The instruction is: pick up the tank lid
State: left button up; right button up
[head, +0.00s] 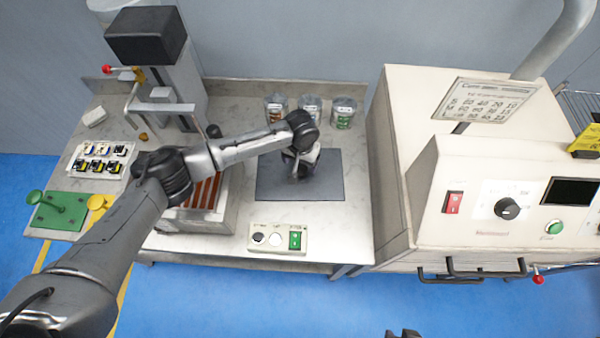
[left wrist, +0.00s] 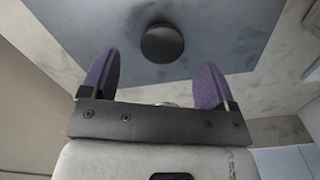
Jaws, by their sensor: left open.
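The tank lid (head: 328,187) appears to be the flat dark grey plate lying on the bench. In the left wrist view the plate (left wrist: 225,35) carries a round black knob (left wrist: 162,43); the arm hides this knob in the head view. My left gripper (head: 297,177) is over the middle of the plate, pointing down. In the left wrist view its two purple-padded fingers (left wrist: 157,75) are apart with nothing between them, and the knob shows just beyond the fingertips. A small dark shape (head: 403,334) at the bottom edge may be my right gripper; its fingers are not clear.
An open tank (head: 190,226) with copper-coloured bars stands left of the plate. Several cans (head: 310,108) stand behind it, and a switch box (head: 277,239) sits in front. A large cream machine (head: 425,130) borders the right. Some bare bench surrounds the plate.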

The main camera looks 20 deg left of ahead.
aim_at(300, 168)
pick_arm(q)
jog(key=shift+s+a+f+b, duration=0.1)
jog(key=shift+f+b, duration=0.25)
jog(key=shift+f, duration=1.55)
jog(key=shift+r, duration=0.1)
jog(key=c, duration=1.3)
